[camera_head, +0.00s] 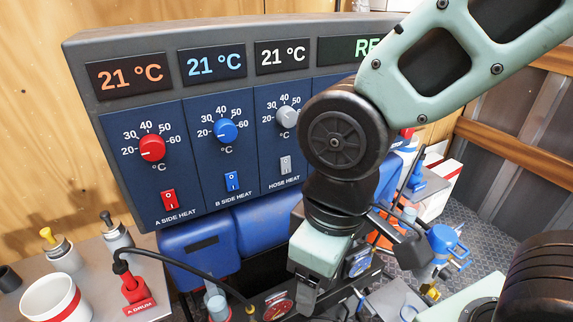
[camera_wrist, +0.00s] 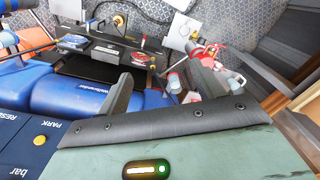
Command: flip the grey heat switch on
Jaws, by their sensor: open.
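The grey heat switch (camera_head: 286,166) is a small upright rocker marked HOSE HEAT on the dark blue panel (camera_head: 245,150), below a grey dial (camera_head: 287,117). It shows unobstructed in the head view, just left of my arm; I cannot tell its position for sure. My gripper hangs below and to the right of the switch in the head view, apart from it, partly hidden by my wrist. In the wrist view my gripper (camera_wrist: 178,80) is open, its two dark fingers wide apart with nothing held. That view does not show the switch.
A red switch (camera_head: 168,199) and a blue switch (camera_head: 231,181) sit left of the grey one. Below the panel stand blue housings (camera_head: 200,247) and a red A DRUM fitting (camera_head: 135,288) with a black cable. A white cup (camera_head: 48,300) stands at the left.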

